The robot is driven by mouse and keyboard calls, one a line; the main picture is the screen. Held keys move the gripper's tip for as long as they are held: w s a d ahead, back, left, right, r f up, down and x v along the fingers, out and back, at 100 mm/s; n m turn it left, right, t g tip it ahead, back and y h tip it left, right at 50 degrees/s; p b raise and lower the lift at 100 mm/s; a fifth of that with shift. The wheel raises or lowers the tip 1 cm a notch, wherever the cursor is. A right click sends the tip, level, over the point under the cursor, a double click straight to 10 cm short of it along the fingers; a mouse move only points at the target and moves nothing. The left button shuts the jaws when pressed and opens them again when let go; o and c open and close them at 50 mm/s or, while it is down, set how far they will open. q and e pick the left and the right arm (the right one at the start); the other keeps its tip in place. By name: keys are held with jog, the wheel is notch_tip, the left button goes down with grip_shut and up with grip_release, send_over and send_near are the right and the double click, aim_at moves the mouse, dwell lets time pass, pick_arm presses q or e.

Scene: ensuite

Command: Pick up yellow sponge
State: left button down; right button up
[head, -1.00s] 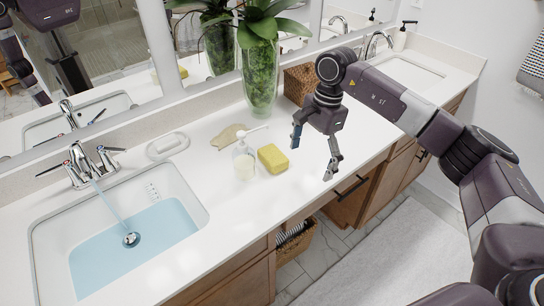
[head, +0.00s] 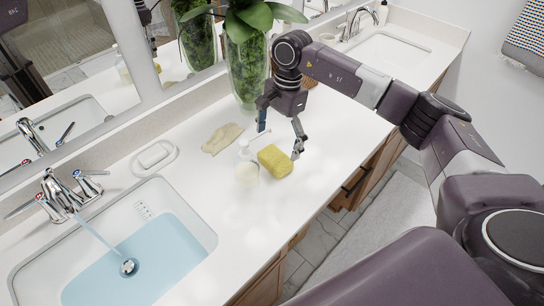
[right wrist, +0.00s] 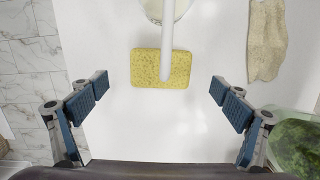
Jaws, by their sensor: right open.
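The yellow sponge (head: 275,161) lies on the white counter, right beside a soap dispenser. My right gripper (head: 280,138) is open and empty, above the counter and close to the sponge. In the right wrist view, the sponge (right wrist: 160,68) lies ahead of and between the two spread fingers (right wrist: 163,94), with clear gaps on both sides. The dispenser's white spout covers part of the sponge there. My left gripper is not in view.
The soap dispenser (head: 246,168) stands touching or nearly touching the sponge. A beige cloth (head: 221,139), a soap dish (head: 155,156) and a vase with a plant (head: 247,68) are nearby. The sink (head: 205,236) holds water under a running faucet. The counter's front is clear.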

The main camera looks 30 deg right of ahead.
aim_at(276, 156)
jog(key=shift+s+f+p, duration=0.25)
jog(key=shift+f+p, duration=0.05)
jog(key=f, duration=0.1)
jog(key=f+p, duration=0.2)
jog(key=f, duration=0.1)
jog(key=shift+w+a, duration=0.2)
jog(key=shift+w, duration=0.05)
jog(key=shift+f, duration=0.5)
jog(key=shift+r, duration=0.1)
jog(key=c, duration=1)
